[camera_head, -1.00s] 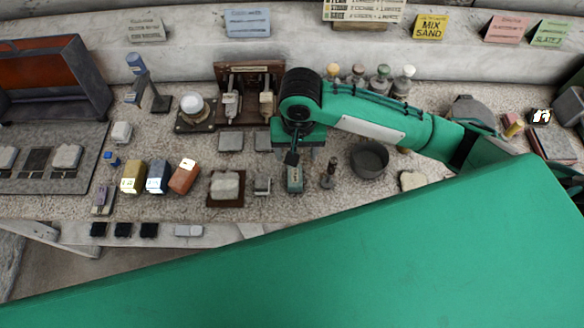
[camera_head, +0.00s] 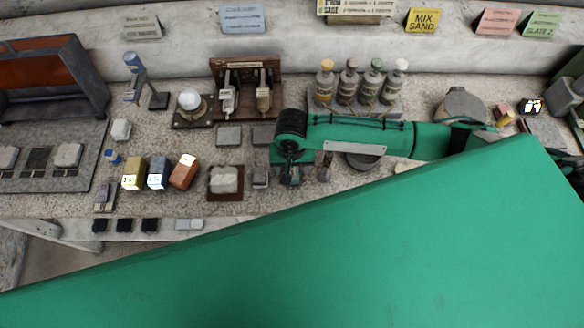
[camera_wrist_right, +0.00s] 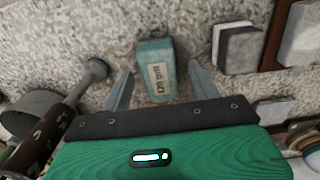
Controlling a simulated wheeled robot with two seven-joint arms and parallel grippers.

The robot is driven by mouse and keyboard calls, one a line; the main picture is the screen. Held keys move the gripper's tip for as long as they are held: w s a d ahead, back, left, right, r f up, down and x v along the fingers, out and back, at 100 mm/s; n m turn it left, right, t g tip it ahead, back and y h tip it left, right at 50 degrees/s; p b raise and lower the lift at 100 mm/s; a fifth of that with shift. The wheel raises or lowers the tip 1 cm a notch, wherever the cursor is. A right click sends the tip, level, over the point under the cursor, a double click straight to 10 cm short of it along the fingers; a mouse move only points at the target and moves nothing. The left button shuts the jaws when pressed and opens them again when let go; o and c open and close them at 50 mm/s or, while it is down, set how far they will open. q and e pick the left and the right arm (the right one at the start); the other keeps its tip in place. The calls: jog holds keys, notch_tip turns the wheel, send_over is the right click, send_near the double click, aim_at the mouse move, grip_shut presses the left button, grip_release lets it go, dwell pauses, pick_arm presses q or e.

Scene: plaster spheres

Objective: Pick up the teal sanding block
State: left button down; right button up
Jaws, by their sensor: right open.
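The teal sanding block (camera_wrist_right: 155,68) lies on the speckled counter in the right wrist view, with a pale label on its upper face. My right gripper (camera_wrist_right: 161,72) is open, with one finger on each side of the block and gaps between. I cannot tell how far above the counter the fingertips are. In the head view my right gripper (camera_head: 290,180) is over the block's place and hides most or all of it. My left gripper is not in view.
A grey-and-white block (camera_wrist_right: 238,48) stands close to the right finger in the wrist view. A dark-handled stamp-like tool (camera_wrist_right: 97,68) is close on the left, near a grey bowl (camera_wrist_right: 28,112). A brown tray (camera_head: 226,196) with a pale lump lies to the left.

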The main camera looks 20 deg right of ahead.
aim_at(292, 169)
jog(key=shift+f, duration=0.7)
jog(key=c, duration=1.1)
jog(key=shift+r, duration=0.15)
notch_tip(292, 169, up, 20)
jog(key=shift+f+b, duration=0.1)
jog(key=shift+b, duration=1.15)
jog(key=o, duration=0.5)
jog(key=c, duration=0.5)
